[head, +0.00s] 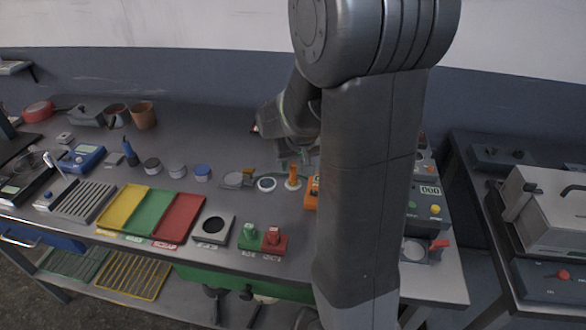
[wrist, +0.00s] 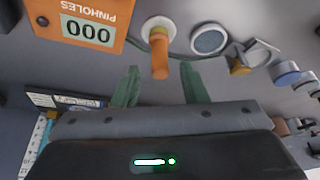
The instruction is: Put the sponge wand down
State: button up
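The sponge wand (head: 293,178), with an orange handle, stands upright on a white round base on the bench. In the wrist view the orange handle (wrist: 159,58) points toward the camera, with its white round base (wrist: 158,27) behind it. My gripper (wrist: 162,76) has two green fingers spread apart. The handle's end lies between and just beyond the fingertips, with a gap on each side, touching neither. In the head view my arm hides most of the gripper.
An orange PINHOLES counter box (wrist: 85,25) stands close beside the wand. A round white-rimmed dish (wrist: 209,40) is on its other side. Yellow, green and red trays (head: 178,218), a square holder (head: 213,229) and green and red blocks (head: 272,239) line the bench front.

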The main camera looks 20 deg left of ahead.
jog(key=v, duration=0.7)
